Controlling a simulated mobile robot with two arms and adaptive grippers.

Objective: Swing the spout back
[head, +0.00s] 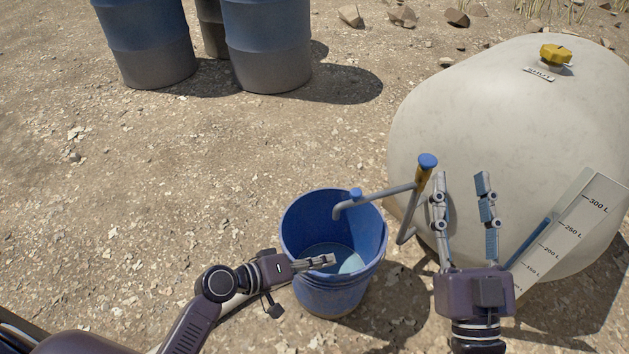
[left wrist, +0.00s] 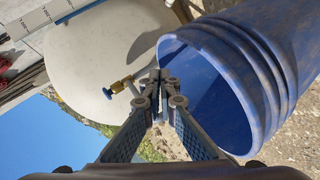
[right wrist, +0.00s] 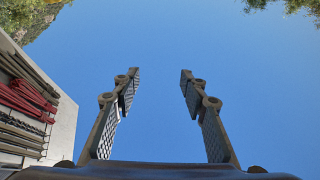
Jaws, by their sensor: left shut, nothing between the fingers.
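Something pale blue-grey shows inside the bucket. My left gripper (head: 328,260) is shut and empty, in front of the bucket's opening and below the spout end in the head view. In the left wrist view its closed tips (left wrist: 157,78) lie between the bucket (left wrist: 275,75) and the yellow fitting (left wrist: 122,85). My right gripper (head: 460,182) is open and empty, upright right of the sleeve; its spread fingers show against sky (right wrist: 158,78).
A big cream tank (head: 440,110) with a yellow cap (head: 553,55) fills the right side, with a litre scale board (head: 575,235) in front. Blue barrels (head: 265,45) stand at the back left. The gravel ground between is open.

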